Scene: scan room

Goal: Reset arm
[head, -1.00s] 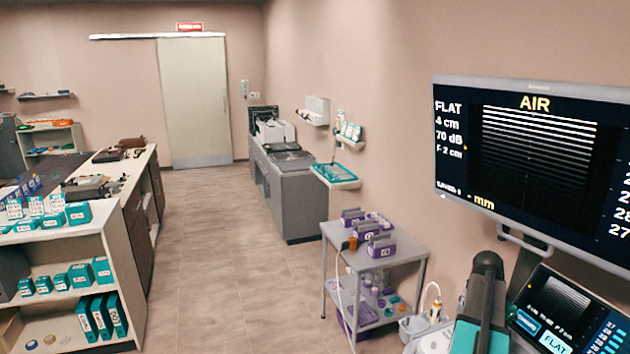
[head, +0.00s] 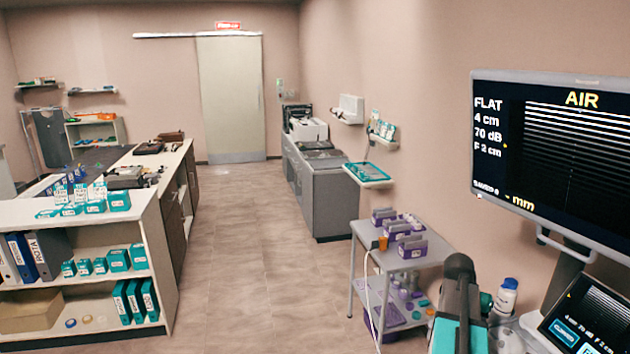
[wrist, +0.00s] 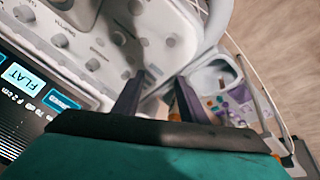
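My gripper (wrist: 160,96) shows in the wrist view as two dark fingers standing apart, with nothing between them. It hangs over the ultrasound machine's pale console (wrist: 84,42), whose small screen (wrist: 30,88) reads FLAT at the left. In the head view my teal and black arm rises at the lower right, and its gripper end cannot be made out there. The large monitor (head: 555,150) at the right reads AIR.
A grey cart (head: 418,256) with purple holders stands just left of my arm. A white shelf unit (head: 150,230) with teal boxes is at the left. The tiled floor (head: 238,265) between them is clear up to the closed door (head: 231,100).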

